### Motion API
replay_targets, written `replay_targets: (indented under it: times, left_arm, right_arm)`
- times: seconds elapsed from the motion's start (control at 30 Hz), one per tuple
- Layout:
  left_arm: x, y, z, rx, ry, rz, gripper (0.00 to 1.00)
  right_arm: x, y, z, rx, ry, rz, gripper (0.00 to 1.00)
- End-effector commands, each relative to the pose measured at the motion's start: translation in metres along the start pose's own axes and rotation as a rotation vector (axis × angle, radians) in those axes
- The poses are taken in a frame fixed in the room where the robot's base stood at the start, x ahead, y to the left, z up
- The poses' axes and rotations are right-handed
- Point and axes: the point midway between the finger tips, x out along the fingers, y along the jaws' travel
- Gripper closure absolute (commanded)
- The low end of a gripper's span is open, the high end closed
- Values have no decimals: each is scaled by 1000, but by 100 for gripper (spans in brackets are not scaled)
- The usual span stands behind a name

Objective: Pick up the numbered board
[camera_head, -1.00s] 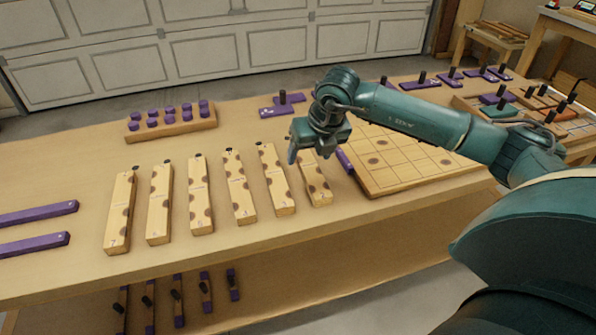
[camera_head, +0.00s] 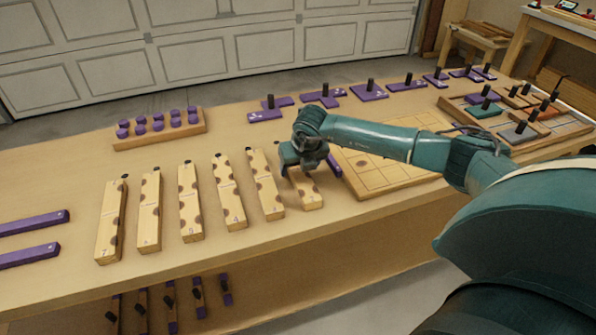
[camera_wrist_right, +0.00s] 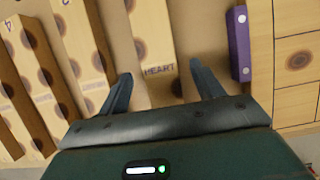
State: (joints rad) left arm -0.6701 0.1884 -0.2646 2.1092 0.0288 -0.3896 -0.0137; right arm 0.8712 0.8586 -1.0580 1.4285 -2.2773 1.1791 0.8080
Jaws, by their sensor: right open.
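Several long light-wood boards with dark round spots and end numbers lie in a row, among them the leftmost board marked 7 (camera_head: 110,225) and one marked 4 (camera_head: 228,195). My right gripper (camera_head: 302,170) is over the upper part of the rightmost board (camera_head: 309,198) and hides that part. In the right wrist view my right gripper (camera_wrist_right: 161,72) is open. Its two fingers are on either side of a board (camera_wrist_right: 149,35) lettered HEART, with no grip on it. I cannot tell whether the fingers touch it. My left gripper is not in view.
A gridded wooden board (camera_head: 375,178) and a purple bar (camera_head: 333,165) lie just right of the gripper. A rack of purple pegs (camera_head: 160,130) stands at the back left. Purple bars (camera_head: 30,223) lie at the left. Purple handled pieces (camera_head: 368,91) line the back.

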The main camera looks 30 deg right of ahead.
Motion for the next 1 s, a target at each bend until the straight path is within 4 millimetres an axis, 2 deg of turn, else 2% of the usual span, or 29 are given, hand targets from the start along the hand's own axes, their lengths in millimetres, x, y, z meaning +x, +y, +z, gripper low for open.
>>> replay_targets:
  times: [0.13,0.4,1.0]
  left_arm:
    - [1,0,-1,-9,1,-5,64]
    - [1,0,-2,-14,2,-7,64]
    - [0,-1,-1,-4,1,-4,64]
  right_arm:
    - [16,0,0,1,1,0,34]
    - [18,0,0,0,0,0,34]
    - [18,0,0,0,0,0,84]
